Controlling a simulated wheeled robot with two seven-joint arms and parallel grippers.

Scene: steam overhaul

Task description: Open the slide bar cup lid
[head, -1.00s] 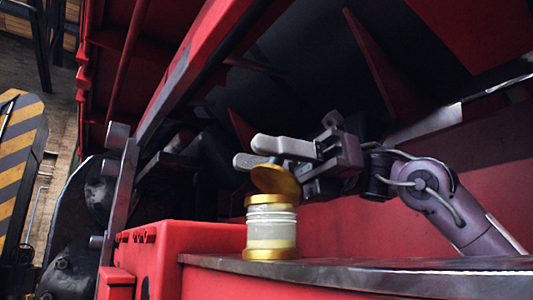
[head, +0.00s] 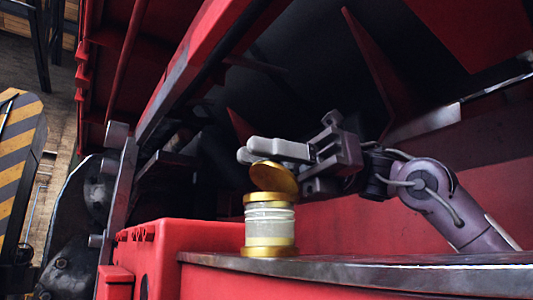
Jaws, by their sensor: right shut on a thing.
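The slide bar cup (head: 269,225) is a clear glass cylinder with brass bands, upright on the dark metal bar. The fingers are close together at the lid; the exact contact is hidden behind the lid. My left gripper is not in view.
The dark metal bar (head: 400,275) runs along the front toward the right. A red block (head: 180,255) stands left of the cup. A red beam (head: 215,60) slants overhead, and a red wall (head: 480,190) is behind my right arm.

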